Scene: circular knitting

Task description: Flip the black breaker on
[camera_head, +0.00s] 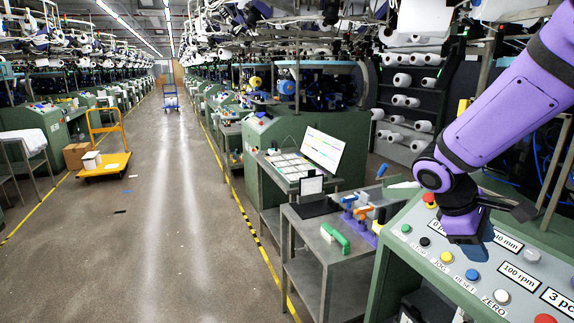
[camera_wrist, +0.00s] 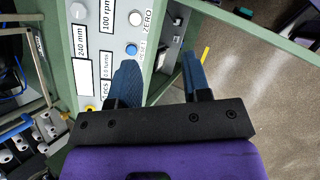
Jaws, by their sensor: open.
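I cannot clearly make out a black breaker in either view. The nearest black part on the sloped green control panel (camera_head: 452,285) is a small round black button (camera_head: 425,241), in a row with green, yellow, blue and white ones. My gripper (camera_head: 474,248) hangs over the panel in the head view, partly hidden by my purple arm. In the wrist view my gripper (camera_wrist: 158,75) shows two blue fingers spread apart with nothing between them. The panel's blue RESET button (camera_wrist: 132,48) and white ZERO button (camera_wrist: 136,18) lie beyond the left finger.
Black racks of white yarn cones (camera_head: 402,80) stand behind. A yellow cart (camera_head: 105,165) stands at the left. The aisle floor (camera_head: 185,220) is mostly clear.

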